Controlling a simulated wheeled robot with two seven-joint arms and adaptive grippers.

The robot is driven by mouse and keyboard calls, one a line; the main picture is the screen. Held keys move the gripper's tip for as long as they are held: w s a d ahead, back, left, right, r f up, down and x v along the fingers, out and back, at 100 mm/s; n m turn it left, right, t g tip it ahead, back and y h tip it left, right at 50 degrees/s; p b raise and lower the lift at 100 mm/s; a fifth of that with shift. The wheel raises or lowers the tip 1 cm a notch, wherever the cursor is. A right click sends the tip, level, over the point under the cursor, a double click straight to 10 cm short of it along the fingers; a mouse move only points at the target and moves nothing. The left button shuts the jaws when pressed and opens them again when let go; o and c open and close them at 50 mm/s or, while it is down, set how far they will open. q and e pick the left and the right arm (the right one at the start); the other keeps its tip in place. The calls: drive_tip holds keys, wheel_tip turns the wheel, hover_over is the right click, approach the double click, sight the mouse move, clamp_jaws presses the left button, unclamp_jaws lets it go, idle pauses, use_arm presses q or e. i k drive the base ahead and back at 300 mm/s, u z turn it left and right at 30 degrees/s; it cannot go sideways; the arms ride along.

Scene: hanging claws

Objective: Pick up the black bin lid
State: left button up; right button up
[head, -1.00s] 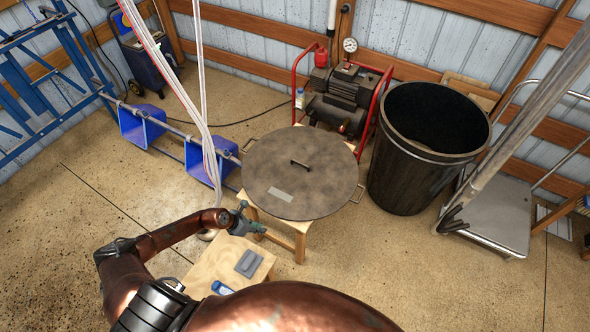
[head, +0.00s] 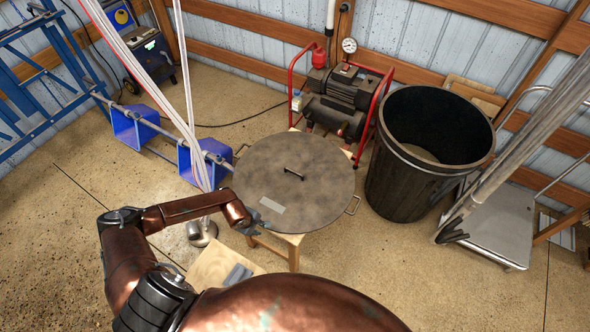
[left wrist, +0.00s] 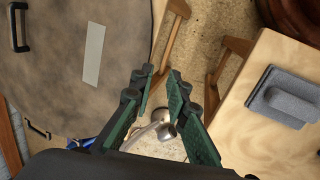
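The black bin lid (head: 318,165) is a round, dark, worn disc lying flat on a wooden stool (head: 292,240). It has a raised handle (head: 294,172) in the middle, a pale label and side handles. The lid also fills the upper left of the left wrist view (left wrist: 55,85). My left gripper (head: 258,222) is beside the lid's near left edge, apart from its centre handle. In the left wrist view the left gripper (left wrist: 162,80) has its fingers spread with nothing between them. My right gripper is not in view.
The open black bin (head: 400,185) stands right of the lid. A red-framed compressor (head: 340,95) is behind it. A low wooden table (left wrist: 245,130) with a grey float (left wrist: 285,97) is at the front. Hanging cables (head: 180,100) and blue bins stand at left; a metal cart (head: 500,225) is at right.

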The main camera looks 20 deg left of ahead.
sight(300, 183)
drive_tip(key=i, duration=1.15)
drive_tip(key=z, duration=0.05)
